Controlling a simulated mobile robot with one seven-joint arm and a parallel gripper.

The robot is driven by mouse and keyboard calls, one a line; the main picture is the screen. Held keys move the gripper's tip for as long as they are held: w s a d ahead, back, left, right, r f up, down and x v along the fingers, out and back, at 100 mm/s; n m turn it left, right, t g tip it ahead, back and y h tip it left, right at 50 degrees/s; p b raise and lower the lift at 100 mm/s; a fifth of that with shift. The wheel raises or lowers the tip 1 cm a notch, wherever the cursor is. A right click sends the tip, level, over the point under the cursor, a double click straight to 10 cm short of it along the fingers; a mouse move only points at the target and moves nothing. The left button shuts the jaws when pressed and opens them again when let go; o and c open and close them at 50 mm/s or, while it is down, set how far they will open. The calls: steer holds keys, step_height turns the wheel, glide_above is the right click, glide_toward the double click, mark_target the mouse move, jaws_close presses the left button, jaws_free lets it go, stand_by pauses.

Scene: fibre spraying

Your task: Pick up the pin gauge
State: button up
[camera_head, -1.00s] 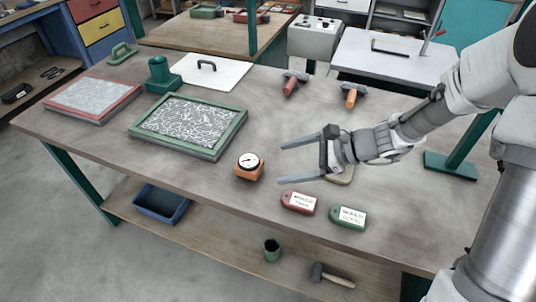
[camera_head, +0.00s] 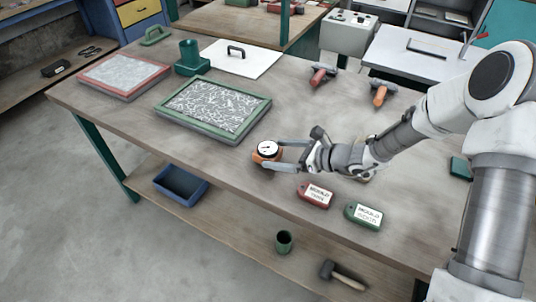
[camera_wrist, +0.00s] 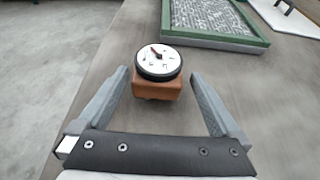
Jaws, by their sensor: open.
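The pin gauge (camera_head: 267,151) has a round white dial with a black rim on an orange-brown block. It stands on the workbench near the front edge. In the wrist view the gauge (camera_wrist: 158,68) is upright, between and slightly beyond the fingertips. My gripper (camera_head: 280,154) is low over the bench, with its fingers pointing left at the gauge. In the wrist view my gripper (camera_wrist: 160,82) has its fingers spread wide, with gaps on both sides of the block and nothing held.
A green-framed tray (camera_head: 215,108) lies behind the gauge, and a red-framed tray (camera_head: 124,75) is farther left. A red tag (camera_head: 315,194) and a green tag (camera_head: 363,215) lie to the right near the bench edge. The bench (camera_head: 225,165) left of the gauge is clear.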

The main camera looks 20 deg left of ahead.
mark_target(259, 152)
steer(key=shift+x, duration=3.45)
steer(key=shift+s+r, duration=0.1)
steer(key=shift+s, duration=0.1)
steer(key=c, duration=1.5)
